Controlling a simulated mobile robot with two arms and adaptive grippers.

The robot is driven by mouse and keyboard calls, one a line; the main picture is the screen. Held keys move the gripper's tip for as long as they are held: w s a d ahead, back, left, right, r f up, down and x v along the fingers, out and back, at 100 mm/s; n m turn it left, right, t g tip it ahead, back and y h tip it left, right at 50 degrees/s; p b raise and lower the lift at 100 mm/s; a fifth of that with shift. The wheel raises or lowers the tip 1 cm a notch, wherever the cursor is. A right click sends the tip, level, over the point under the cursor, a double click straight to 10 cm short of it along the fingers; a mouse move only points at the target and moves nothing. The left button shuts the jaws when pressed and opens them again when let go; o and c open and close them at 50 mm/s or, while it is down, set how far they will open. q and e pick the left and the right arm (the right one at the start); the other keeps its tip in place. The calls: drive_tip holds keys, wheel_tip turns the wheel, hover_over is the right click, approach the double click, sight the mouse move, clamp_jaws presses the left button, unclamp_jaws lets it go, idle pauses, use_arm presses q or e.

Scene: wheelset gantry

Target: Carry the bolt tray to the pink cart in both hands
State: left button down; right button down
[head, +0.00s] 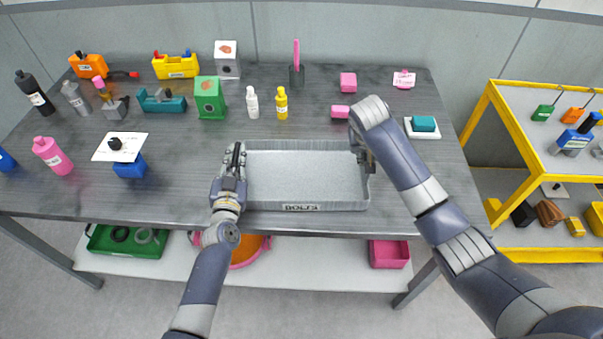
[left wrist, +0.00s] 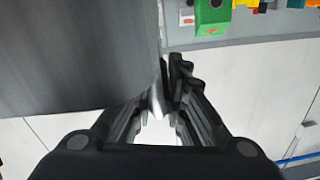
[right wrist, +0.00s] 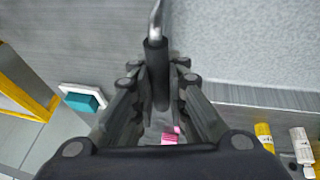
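The bolt tray (head: 305,207) is a shallow light grey tray with the word BOLTS on its front wall. It is at the front middle of the dark table, and no bolts can be made out in it. My left gripper (head: 234,160) is at its left end, its fingers closed on a metal handle (left wrist: 157,100). My right gripper (head: 364,155) is at its right end, its fingers around the dark grip of the other handle (right wrist: 155,52). I cannot tell whether the tray touches the table. No pink cart is in view.
A yellow-framed cart (head: 497,105) stands to the right. Several bottles, blocks and boxes, including a green box (head: 209,98), stand behind and left of the tray. A teal block on a white plate (head: 422,126) lies right of it. A pink bin (head: 390,253) is on the shelf below.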

use_arm(q)
drive_tip(key=shift+r, duration=0.15)
use_arm(e)
drive_tip(key=shift+r, duration=0.15)
